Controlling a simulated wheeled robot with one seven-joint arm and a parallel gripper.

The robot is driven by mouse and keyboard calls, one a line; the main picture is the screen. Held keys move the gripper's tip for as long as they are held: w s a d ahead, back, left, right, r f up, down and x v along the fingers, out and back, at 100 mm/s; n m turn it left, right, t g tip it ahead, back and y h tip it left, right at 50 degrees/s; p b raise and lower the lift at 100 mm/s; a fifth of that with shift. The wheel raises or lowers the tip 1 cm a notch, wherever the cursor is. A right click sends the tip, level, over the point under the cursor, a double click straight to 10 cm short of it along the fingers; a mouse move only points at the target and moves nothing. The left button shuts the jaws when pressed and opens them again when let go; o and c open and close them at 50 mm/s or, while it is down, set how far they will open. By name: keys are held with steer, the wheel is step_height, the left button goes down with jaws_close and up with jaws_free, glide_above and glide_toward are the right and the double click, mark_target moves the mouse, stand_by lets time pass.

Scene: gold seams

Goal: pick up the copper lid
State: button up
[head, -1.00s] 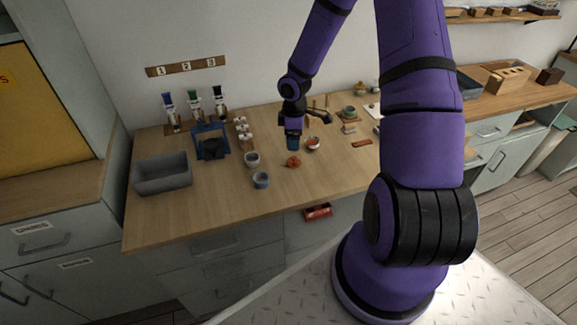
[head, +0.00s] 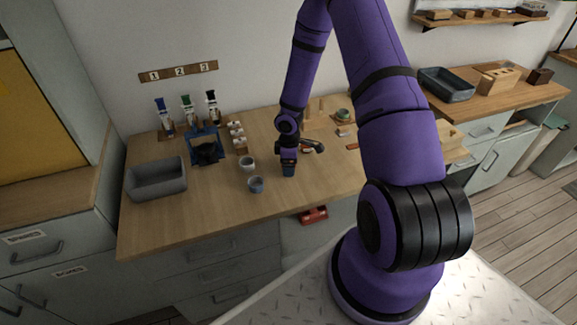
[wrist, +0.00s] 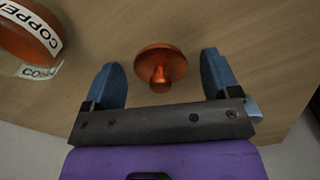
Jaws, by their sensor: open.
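The copper lid (wrist: 160,66) is a small round copper-coloured disc with a knob. In the wrist view it lies on the wooden worktop, between and slightly beyond the fingertips of my gripper (wrist: 160,72). My gripper is open, with one blue finger on each side of the lid and a gap to both. In the head view my gripper (head: 288,172) is low over the worktop, and the lid is hidden behind it.
A copper-coloured container labelled "COPPER" (wrist: 28,32) stands at the upper left of the wrist view. In the head view, two small grey cups (head: 247,164) (head: 256,185) stand left of my gripper. A grey bin (head: 156,181) is farther left. The worktop's front edge (head: 260,217) is near.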

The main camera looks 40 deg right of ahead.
steer(key=shift+c, duration=0.5)
steer(key=c, duration=0.9)
steer(key=shift+r, duration=0.2)
